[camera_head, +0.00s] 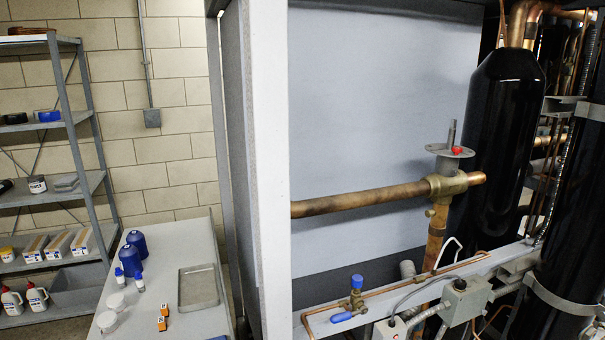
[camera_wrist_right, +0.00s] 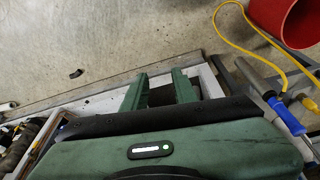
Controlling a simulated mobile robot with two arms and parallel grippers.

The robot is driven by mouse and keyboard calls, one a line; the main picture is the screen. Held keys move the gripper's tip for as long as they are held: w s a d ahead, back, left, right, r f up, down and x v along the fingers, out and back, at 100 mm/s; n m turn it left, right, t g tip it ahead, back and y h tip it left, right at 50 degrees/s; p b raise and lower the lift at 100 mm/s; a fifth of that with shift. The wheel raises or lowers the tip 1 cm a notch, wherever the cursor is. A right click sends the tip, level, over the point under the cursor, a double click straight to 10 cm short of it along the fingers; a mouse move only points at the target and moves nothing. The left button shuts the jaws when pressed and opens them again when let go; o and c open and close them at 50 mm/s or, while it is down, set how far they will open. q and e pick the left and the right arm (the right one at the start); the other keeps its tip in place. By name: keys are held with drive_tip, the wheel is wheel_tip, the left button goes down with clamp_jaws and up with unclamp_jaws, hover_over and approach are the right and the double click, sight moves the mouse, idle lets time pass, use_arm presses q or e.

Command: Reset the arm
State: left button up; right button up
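My right gripper (camera_wrist_right: 159,76) shows in the right wrist view, with two green fingers standing apart. It is open. A dark patch lies between the fingers; I cannot tell what it is, and nothing is clearly held. A pale rail or ledge lies under and beside the fingers, with concrete floor beyond. Neither gripper shows in the head view, and my left gripper is in no view.
In the head view, a copper pipe (camera_head: 365,199) with a brass valve (camera_head: 446,185), a black cylinder (camera_head: 501,130) and a blue-handled valve (camera_head: 354,302) fill the rack. A table with a tray (camera_head: 199,288) stands left. A red bucket (camera_wrist_right: 290,22) and yellow cord (camera_wrist_right: 243,47) lie near my right gripper.

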drive_tip(key=s+d+f+b, duration=0.1)
drive_tip(key=s+f, duration=0.8)
drive_tip(key=f, duration=0.3)
drive_tip(key=s+d+f+g+b, duration=0.1)
drive_tip(key=s+d+f, duration=0.1)
drive_tip(key=s+f, duration=0.8)
wheel_tip(320, 180, down, 3)
drive_tip(key=shift+d+r+g+b, duration=0.15)
drive_tip(key=shift+g+b, duration=0.15)
drive_tip(key=shift+b, duration=0.1)
